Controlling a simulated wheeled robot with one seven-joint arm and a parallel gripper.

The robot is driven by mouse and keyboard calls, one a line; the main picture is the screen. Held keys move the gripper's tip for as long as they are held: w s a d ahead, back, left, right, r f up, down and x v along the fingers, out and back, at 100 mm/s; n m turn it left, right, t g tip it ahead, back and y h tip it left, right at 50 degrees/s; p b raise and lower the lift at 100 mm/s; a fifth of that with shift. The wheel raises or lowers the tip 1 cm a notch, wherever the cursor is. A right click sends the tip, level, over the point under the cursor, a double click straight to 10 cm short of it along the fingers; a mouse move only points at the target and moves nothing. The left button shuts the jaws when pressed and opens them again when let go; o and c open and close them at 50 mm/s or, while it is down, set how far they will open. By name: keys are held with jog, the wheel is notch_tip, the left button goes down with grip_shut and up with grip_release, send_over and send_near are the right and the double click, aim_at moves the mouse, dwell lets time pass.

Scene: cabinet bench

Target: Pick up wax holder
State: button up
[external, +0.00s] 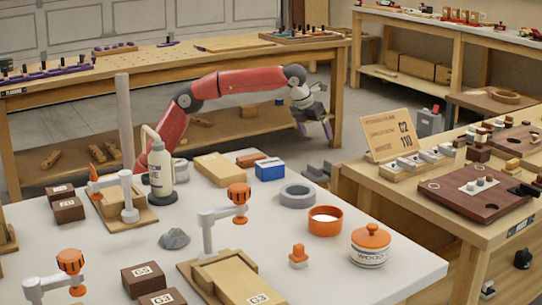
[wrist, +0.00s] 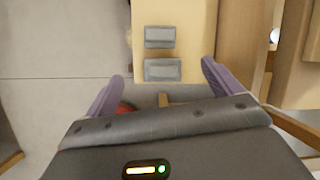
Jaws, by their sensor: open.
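I cannot tell for sure which thing is the wax holder. A white jar with an orange knobbed lid (external: 370,248) and a dark label, too small to read surely, stands upright at the right of the white table. An open orange round container (external: 325,221) stands just behind it. My gripper (external: 315,130) hangs beyond the table's far edge, well apart from both, pointing down. In the wrist view my gripper (wrist: 162,72) has its two purple fingers wide apart, with nothing between them. Two grey blocks (wrist: 162,70) on a light wooden surface lie beyond the fingers.
On the white table (external: 330,275) are a grey ring (external: 297,195), a blue box (external: 270,170), a white bottle (external: 161,172) and orange-and-white clamp-like stands. A wooden bench (external: 440,205) with a sign (external: 390,136) stands right. Bare floor shows between the benches.

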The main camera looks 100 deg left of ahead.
jog(key=w+a+f+m, duration=0.3)
send_over(331, 161)
jog(key=s+d, duration=0.1)
jog(key=s, duration=0.1)
notch_tip(331, 161, down, 4)
jog(key=shift+d+f, duration=0.15)
jog(key=shift+f, duration=0.45)
jog(key=shift+x, duration=0.9)
jog(key=shift+w+b+x, duration=0.1)
jog(key=shift+b+x, duration=0.1)
jog(key=shift+x, duration=1.15)
jog(key=shift+w+b+x, duration=0.15)
jog(key=shift+x, duration=1.25)
jog(key=shift+d, duration=0.1)
jog(key=c, duration=1.2)
